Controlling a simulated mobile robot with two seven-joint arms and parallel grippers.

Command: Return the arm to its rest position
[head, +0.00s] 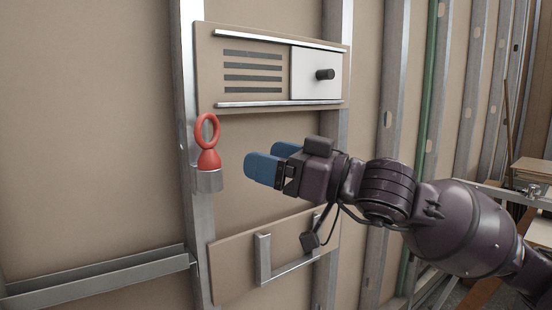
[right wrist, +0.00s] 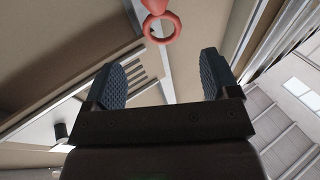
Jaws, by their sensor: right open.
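My right gripper (head: 267,165) reaches in from the right in the head view, its blue fingers pointing left toward the wall. It is open and empty, with a clear gap between the fingers in the right wrist view (right wrist: 163,85). A red ring-topped plug (head: 208,145) stands upright in a grey metal cup (head: 208,180) on a wall stud, to the left of the fingertips and apart from them. The red ring also shows beyond the fingers in the right wrist view (right wrist: 161,27). My left gripper is in neither view.
A vent panel (head: 252,66) with dark slots and a white sliding plate (head: 308,72) with a black knob (head: 325,74) is above my gripper. A lower panel carries a U-shaped metal bracket (head: 264,262). A metal rail (head: 95,280) runs at lower left. Shelving (head: 530,185) stands at far right.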

